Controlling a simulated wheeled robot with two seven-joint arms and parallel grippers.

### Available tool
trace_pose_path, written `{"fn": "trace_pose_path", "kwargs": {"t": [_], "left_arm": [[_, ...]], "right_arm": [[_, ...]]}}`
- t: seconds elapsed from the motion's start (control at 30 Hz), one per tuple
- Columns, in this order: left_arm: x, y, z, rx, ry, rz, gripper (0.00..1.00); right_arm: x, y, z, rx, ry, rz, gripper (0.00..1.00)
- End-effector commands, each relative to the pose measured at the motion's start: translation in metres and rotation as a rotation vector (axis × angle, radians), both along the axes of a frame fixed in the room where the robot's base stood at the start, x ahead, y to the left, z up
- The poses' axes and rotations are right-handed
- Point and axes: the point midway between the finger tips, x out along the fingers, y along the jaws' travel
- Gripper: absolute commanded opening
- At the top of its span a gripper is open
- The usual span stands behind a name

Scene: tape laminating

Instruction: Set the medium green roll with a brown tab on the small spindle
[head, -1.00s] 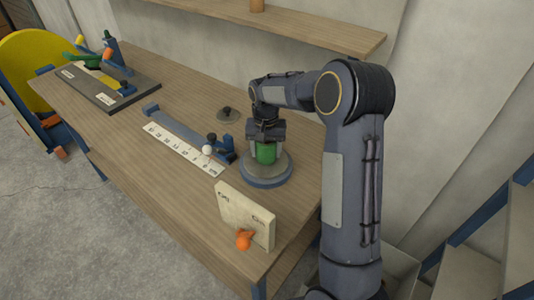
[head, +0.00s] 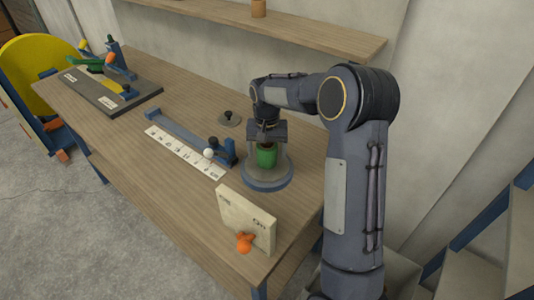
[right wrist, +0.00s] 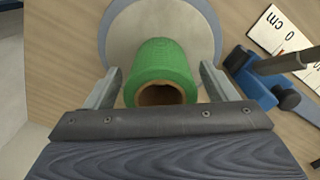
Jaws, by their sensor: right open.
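A green roll (head: 266,156) with a brown core stands on a round grey base with a blue rim (head: 270,183) at the right part of the table. In the right wrist view the green roll (right wrist: 162,75) shows its hollow brown mouth towards the camera. I cannot make out a spindle inside it, nor a separate brown tab. My right gripper (head: 266,138) is just above the roll. In the right wrist view its open fingers (right wrist: 160,88) are on either side of the roll, with gaps showing. My left gripper is not in view.
A white ruler strip (head: 183,152) and a blue bar fixture lie left of the base. A small grey disc with a dark knob (head: 229,119) is behind. A cream box (head: 246,218) with an orange knob stands in front. A grey board (head: 108,92) with fixtures is far left.

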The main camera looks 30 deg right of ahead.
Motion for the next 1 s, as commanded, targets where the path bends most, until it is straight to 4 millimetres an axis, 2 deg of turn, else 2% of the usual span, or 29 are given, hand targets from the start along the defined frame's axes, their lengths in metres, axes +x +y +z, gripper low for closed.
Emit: {"fn": "trace_pose_path", "kwargs": {"t": [0.2,0.4,0.67,0.77,0.83,1.0], "left_arm": [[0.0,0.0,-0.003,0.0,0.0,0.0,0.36],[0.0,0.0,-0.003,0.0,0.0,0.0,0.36],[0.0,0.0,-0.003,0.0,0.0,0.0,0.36],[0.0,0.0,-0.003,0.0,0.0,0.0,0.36],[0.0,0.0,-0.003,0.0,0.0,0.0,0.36],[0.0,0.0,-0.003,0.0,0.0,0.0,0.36]], "right_arm": [[0.001,0.0,0.047,-0.001,-0.007,0.001,0.79],[0.001,0.0,0.086,0.0,-0.005,0.001,0.79],[-0.006,0.0,0.111,0.011,-0.012,0.007,0.79],[-0.029,0.003,0.124,0.047,-0.051,0.038,0.79],[-0.056,0.009,0.134,0.087,-0.099,0.077,0.79],[-0.141,0.037,0.148,0.179,-0.254,0.205,0.79]]}}
